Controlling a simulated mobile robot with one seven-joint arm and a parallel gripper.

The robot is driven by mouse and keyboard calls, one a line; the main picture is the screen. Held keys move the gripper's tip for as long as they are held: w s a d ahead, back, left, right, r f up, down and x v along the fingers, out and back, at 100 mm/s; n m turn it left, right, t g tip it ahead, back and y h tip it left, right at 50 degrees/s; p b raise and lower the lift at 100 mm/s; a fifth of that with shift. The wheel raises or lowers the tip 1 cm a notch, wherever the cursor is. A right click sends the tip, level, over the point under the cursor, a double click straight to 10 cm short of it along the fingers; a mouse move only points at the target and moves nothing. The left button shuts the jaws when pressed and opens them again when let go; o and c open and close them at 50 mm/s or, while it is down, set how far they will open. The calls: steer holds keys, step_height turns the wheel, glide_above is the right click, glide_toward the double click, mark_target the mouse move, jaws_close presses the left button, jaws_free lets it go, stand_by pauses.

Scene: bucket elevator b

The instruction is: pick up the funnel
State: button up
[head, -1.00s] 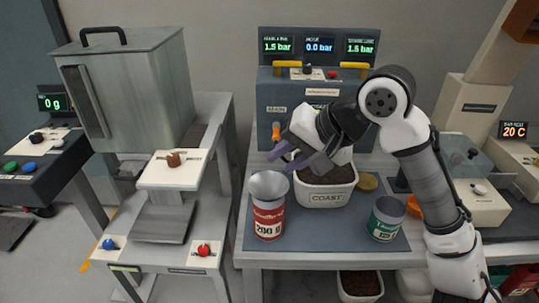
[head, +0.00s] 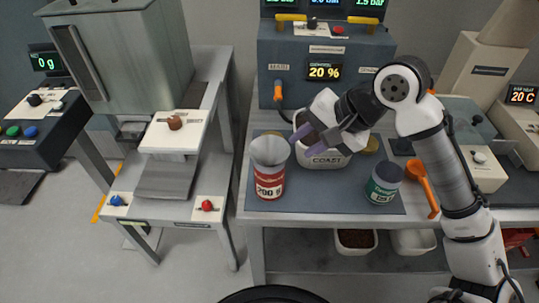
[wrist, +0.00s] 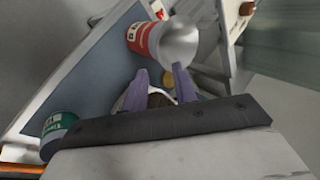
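The funnel (head: 269,151) is a grey metallic cone, wide end up, on the red can (head: 269,184) marked 200 g. In the wrist view the funnel (wrist: 179,43) shows beyond the fingertips, on the end of the red can (wrist: 145,38). My gripper (head: 305,143) has purple fingers and is just right of the funnel, apart from it, in front of the white COAST pot. In the wrist view my gripper (wrist: 161,78) has its fingers spread with a gap between them, and holds nothing. The funnel's lower part is hidden in the can.
The white COAST pot (head: 325,160) stands behind my gripper, partly hidden. A dark green can (head: 384,183) and an orange scoop (head: 422,181) are to the right. The blue console (head: 290,75) stands behind. The blue mat (head: 330,197) is bare in front.

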mark_target(288, 153)
steer(key=p+x, duration=0.1)
steer(key=x, duration=0.4)
steer(key=shift+c, duration=0.2)
steer(key=shift+r, duration=0.1)
jaws_close()
